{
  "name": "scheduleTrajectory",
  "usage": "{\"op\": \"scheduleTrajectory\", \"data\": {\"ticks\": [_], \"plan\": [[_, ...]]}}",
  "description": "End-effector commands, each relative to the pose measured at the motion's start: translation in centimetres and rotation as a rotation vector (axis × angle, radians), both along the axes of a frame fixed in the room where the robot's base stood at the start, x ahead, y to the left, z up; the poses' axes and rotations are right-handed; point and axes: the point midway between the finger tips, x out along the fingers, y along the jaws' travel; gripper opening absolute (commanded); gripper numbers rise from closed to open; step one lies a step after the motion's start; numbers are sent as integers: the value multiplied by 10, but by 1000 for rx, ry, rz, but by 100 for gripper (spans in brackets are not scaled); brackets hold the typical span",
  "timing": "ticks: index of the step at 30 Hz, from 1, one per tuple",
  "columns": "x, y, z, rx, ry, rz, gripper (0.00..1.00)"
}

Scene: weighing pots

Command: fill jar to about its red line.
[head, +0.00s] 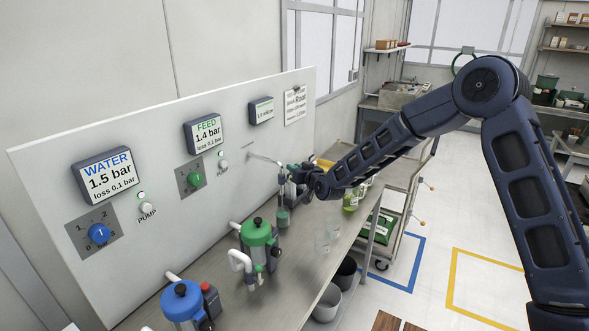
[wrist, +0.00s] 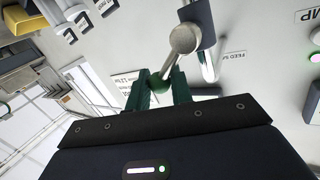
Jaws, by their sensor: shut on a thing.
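My gripper (head: 296,182) is at the thin bent metal spout (head: 266,160) that comes out of the wall panel. Clear glass jars (head: 322,241) stand on the bench to the right. No red line can be made out.
A green-topped pot (head: 258,236) and a blue-topped pot (head: 184,301) stand along the metal bench (head: 293,265). The panel has WATER (head: 107,175) and FEED (head: 205,133) displays, reading 1.5 and 1.4 bar. Yellow-green bottles (head: 350,201) stand at the right. Buckets (head: 328,303) sit below the bench edge.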

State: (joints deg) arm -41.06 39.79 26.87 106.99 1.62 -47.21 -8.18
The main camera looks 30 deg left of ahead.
Motion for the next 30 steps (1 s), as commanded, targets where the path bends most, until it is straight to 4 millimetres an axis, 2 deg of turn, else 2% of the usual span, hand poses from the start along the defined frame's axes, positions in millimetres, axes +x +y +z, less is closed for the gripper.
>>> {"op": "scheduleTrajectory", "data": {"ticks": [15,21,30], "plan": [[15,-1,-25,-2,470,-3,0],[16,-2,-33,-3,602,-3,0],[15,-1,-39,-3,709,-2,0]]}}
